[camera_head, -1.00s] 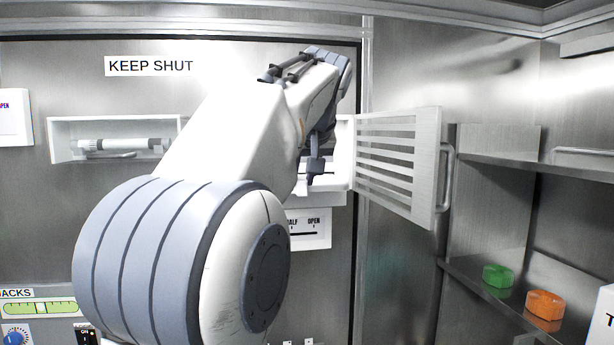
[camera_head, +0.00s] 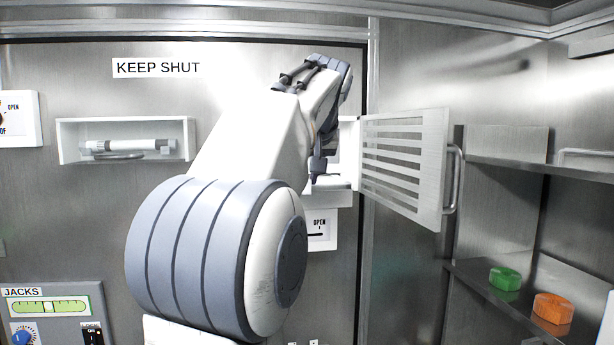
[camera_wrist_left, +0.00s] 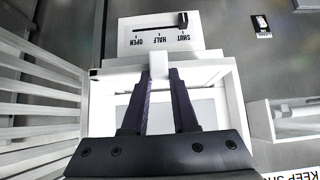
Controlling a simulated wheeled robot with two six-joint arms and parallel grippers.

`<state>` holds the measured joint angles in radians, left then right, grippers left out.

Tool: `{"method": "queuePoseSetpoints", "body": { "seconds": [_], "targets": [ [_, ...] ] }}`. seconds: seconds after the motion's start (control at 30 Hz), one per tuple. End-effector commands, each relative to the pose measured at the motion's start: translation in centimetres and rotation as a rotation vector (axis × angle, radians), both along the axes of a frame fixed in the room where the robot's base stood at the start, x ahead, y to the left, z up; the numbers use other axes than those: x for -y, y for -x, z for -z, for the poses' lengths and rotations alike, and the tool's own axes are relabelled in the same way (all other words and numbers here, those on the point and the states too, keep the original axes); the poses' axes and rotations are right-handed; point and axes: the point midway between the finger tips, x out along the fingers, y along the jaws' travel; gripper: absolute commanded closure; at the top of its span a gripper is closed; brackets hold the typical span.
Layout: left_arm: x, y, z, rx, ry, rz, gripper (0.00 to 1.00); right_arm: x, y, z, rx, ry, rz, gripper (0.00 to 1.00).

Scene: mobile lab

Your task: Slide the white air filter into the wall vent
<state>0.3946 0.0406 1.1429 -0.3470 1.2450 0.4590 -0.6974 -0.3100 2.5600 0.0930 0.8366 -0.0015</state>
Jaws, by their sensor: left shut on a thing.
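My left gripper (camera_head: 318,166) is in front of the wall vent (camera_head: 346,150), largely hidden behind my own arm in the head view. In the left wrist view its two dark fingers (camera_wrist_left: 160,76) are closed on a white piece of the air filter (camera_wrist_left: 158,62). The filter appears to be at the vent's mouth; how deep it sits I cannot tell. The white vent frame (camera_wrist_left: 236,105) surrounds the fingers. The louvred vent door (camera_head: 405,165) stands open on the right. My right gripper is not in view.
A SHUT/HALF/OPEN slider panel (camera_head: 321,230) is just below the vent. A white wall recess (camera_head: 125,140) holding a grey-white cylinder is on the left. Shelves on the right hold a green piece (camera_head: 504,279) and an orange piece (camera_head: 552,308).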

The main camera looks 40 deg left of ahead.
Motion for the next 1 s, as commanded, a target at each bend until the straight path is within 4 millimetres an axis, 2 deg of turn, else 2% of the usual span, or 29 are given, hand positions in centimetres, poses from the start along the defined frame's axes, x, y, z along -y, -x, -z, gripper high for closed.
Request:
{"method": "queuePoseSetpoints", "body": {
  "seconds": [1.0],
  "targets": [
    [-2.0, -1.7, -0.1, 0.002, -0.001, 0.0, 1.0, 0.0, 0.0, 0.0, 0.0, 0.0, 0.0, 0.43]
  ]
}}
